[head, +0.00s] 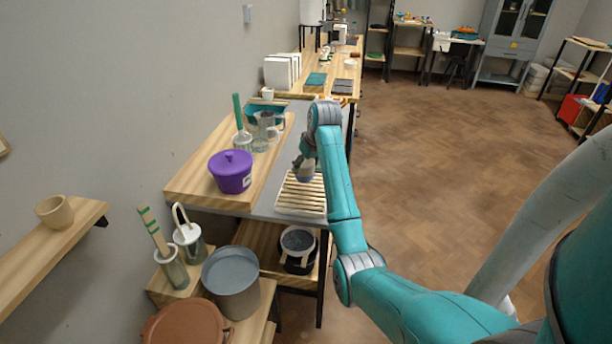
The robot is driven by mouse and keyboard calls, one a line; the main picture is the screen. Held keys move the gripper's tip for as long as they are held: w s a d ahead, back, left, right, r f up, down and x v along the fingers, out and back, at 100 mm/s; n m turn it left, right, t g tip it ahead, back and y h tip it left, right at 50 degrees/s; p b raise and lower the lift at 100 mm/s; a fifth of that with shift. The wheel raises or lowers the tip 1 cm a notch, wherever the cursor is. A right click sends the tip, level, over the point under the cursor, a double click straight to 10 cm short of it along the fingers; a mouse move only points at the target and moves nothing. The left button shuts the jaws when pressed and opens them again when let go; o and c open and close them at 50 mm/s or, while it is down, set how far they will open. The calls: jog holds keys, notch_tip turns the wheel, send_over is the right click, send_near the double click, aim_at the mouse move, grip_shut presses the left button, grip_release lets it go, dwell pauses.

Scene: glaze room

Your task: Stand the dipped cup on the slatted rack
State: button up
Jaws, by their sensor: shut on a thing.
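The slatted rack (301,203), with pale wooden slats in a white frame, lies on the grey worktop near its front end. My gripper (305,166) is over the far part of the rack, pointing down. It is shut on a small grey-blue cup (306,176), which looks upright. The gripper hides the cup's upper part. Whether the cup's base touches the slats or hangs just above them I cannot tell.
A purple lidded pot (231,173) stands on the wooden board (196,184) left of the rack. Behind it are a green-handled tool (238,115) in a jar and a clear jug (266,130). A grey bucket (232,283) stands lower, in front. The rack's near slats are clear.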

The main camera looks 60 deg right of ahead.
aim_at(306, 174)
jog(key=shift+f, duration=1.85)
jog(key=shift+f, duration=0.1)
jog(key=o, duration=1.4)
jog(key=shift+c, duration=0.2)
